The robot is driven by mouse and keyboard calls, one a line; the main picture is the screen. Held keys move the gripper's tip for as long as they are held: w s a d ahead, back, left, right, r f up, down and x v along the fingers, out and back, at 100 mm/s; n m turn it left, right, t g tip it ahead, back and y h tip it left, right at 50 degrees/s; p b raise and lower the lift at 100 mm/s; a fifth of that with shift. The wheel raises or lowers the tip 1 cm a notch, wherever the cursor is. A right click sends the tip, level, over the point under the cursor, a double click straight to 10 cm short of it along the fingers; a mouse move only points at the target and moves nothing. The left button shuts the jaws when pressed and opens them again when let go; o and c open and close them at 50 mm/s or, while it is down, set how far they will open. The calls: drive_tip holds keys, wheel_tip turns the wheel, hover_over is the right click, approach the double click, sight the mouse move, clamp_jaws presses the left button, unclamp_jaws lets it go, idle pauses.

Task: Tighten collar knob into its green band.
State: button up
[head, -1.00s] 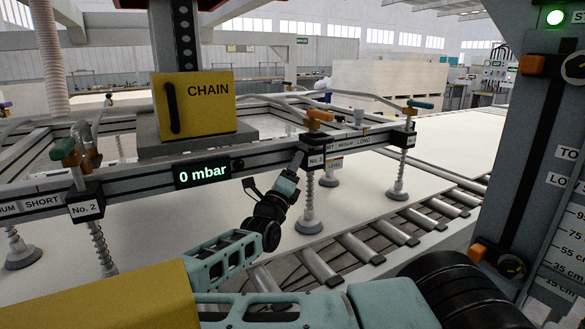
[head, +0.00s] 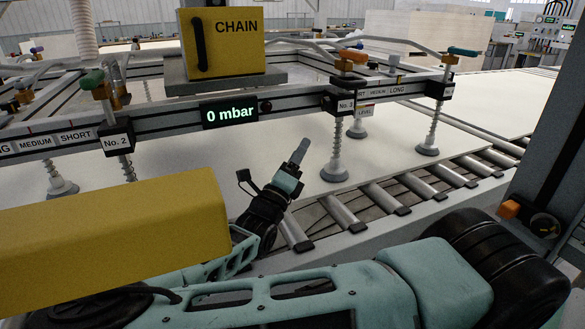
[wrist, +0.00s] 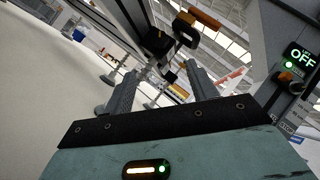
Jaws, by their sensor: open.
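My gripper (head: 300,150) is open and empty, low in front of the beam, below and left of the No. 3 carriage (head: 341,102). Its two grey fingers stand apart in the wrist view (wrist: 160,85). An orange handle (head: 353,55) tops the No. 3 carriage, above a spring-loaded suction cup (head: 334,171). In the wrist view an orange handle (wrist: 205,20) and a dark block (wrist: 158,42) show beyond the fingertips, apart from them. I cannot tell which part is the collar knob, and no green band is clear.
The beam's display (head: 229,114) reads 0 mbar. A yellow CHAIN box (head: 228,42) sits above it. Rollers (head: 385,198) and a pale sheet (head: 230,170) lie beneath. At right stands a grey post (head: 550,150) with an orange-and-black knob (head: 511,210). An OFF sign (wrist: 302,57) shows in the wrist view.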

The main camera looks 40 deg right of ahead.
drive_tip(key=shift+v, duration=1.4)
